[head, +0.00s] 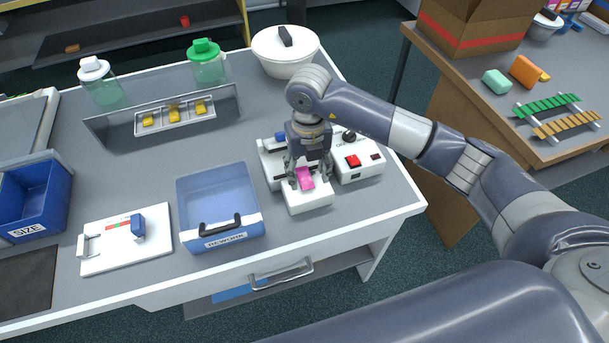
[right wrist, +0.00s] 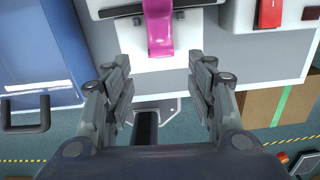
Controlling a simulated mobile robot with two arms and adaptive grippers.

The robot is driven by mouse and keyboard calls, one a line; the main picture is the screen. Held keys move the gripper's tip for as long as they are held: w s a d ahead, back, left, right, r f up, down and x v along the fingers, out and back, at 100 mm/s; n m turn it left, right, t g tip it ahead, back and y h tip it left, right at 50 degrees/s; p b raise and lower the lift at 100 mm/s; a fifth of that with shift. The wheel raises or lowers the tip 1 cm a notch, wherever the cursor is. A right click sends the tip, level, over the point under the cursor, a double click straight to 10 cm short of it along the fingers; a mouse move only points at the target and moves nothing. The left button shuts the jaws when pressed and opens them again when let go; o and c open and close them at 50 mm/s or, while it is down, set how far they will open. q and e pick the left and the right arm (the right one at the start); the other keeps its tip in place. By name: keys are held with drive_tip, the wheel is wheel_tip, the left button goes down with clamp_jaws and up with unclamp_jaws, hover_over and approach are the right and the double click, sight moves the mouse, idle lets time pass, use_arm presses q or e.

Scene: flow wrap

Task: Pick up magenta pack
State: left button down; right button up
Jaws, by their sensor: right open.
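The magenta pack (head: 305,178) lies on the white front plate of a small white machine (head: 309,201) at the right of the table. In the right wrist view the pack (right wrist: 159,28) shows at the top middle, its upper end cut off by the frame edge. My right gripper (head: 308,173) is over the machine, pointing down, with its fingers around the pack's place in the head view. In the right wrist view the fingers of my right gripper (right wrist: 162,68) are apart with nothing between them. My left gripper is not in view.
A blue bin labelled rework (head: 190,205) stands left of the machine. A control box with a red button (head: 358,168) is close on its right. A white round container (head: 270,64) stands behind. A white board with a blue handle (head: 100,255) lies farther left.

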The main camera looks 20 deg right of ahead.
sight(308, 187)
drive_tip(key=f, duration=0.1)
drive_tip(key=f+p, duration=0.1)
drive_tip(key=f, duration=0.1)
drive_tip(key=f+p, duration=0.1)
drive_tip(key=shift+w+d+f, duration=0.1)
drive_tip(key=shift+w+f, duration=0.25)
drive_tip(key=shift+f, duration=0.4)
drive_tip(key=c, duration=0.9)
